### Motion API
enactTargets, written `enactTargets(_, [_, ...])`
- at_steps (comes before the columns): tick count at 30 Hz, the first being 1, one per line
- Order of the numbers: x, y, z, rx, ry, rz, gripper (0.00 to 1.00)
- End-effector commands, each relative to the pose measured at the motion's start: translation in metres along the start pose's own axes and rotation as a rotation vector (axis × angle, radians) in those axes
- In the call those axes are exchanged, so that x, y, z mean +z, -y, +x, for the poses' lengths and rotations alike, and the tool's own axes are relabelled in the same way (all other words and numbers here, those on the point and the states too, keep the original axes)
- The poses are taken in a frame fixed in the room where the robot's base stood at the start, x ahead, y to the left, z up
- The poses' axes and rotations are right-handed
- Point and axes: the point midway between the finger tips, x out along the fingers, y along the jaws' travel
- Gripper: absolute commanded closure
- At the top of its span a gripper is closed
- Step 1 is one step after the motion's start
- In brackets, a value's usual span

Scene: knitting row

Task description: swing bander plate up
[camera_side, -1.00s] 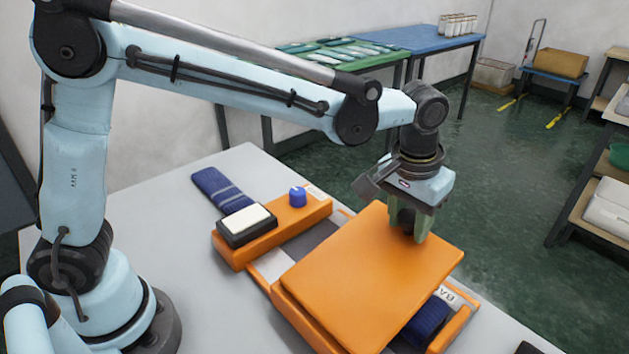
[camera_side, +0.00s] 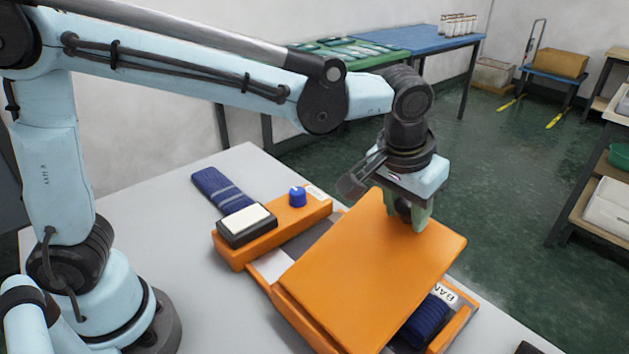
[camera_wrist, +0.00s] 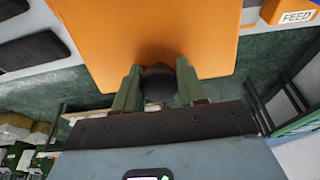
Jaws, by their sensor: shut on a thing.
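The orange bander plate (camera_side: 365,265) is tilted, with its far edge raised above the orange bander base (camera_side: 465,322) in the side view. A black knob (camera_wrist: 159,82) stands on the plate's edge in the wrist view. My gripper (camera_side: 408,215) is at the plate's far edge, its green fingers closed around the knob; the fingers also show in the wrist view (camera_wrist: 158,90). A folded dark blue knitted piece (camera_side: 427,322) lies under the raised plate, partly hidden by it. A label beside it is partly covered.
A black pad with a white top (camera_side: 246,224) and a blue knob (camera_side: 298,196) sit on the base's left part. A striped blue knitted piece (camera_side: 222,189) lies on the grey table (camera_side: 150,225). A "FEED" label (camera_wrist: 296,17) shows in the wrist view. Open floor lies beyond the table.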

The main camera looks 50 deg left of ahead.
Motion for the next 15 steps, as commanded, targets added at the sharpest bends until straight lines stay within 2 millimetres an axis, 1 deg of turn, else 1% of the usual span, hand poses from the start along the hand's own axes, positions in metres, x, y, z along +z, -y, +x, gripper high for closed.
enactTargets(15, [0.012, 0.001, -0.028, -0.003, -0.118, 0.000, 0.82])
